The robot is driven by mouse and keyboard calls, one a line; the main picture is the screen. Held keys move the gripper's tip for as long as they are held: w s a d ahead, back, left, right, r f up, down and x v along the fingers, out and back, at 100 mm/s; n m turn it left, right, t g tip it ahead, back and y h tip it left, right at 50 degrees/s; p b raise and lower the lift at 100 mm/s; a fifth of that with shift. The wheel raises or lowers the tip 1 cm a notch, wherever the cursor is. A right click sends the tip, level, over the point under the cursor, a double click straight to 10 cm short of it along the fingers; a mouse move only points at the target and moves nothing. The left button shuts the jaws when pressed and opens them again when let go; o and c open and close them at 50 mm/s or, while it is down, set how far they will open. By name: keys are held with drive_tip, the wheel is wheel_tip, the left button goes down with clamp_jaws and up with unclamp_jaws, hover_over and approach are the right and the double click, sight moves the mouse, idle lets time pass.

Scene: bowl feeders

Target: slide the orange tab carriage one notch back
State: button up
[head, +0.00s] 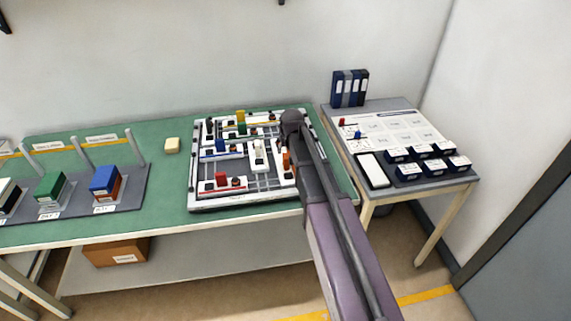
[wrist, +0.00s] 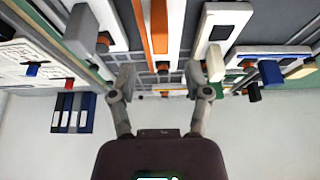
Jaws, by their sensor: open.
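The orange tab carriage (head: 286,161) is on the right part of the white slider board (head: 240,206), partly hidden by my arm in the head view. In the wrist view its orange tab (wrist: 159,27) stands out at the top, roughly centred between the fingers. My gripper (wrist: 161,78) is open and empty, with one finger on each side of the tab's line. I see no finger touching the tab. In the head view my arm hides the fingers.
White (head: 258,156), blue (head: 220,146), red (head: 221,180) and yellow-green (head: 241,121) tabs stand on the same board. A side table (head: 405,107) with dark boxes and binders (head: 349,88) is to the right.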

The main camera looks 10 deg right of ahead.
sight(286, 156)
drive_tip(key=shift+b+x, duration=3.65)
drive_tip(key=shift+x, duration=0.7)
drive_tip(key=shift+d+r, duration=0.1)
clamp_jaws()
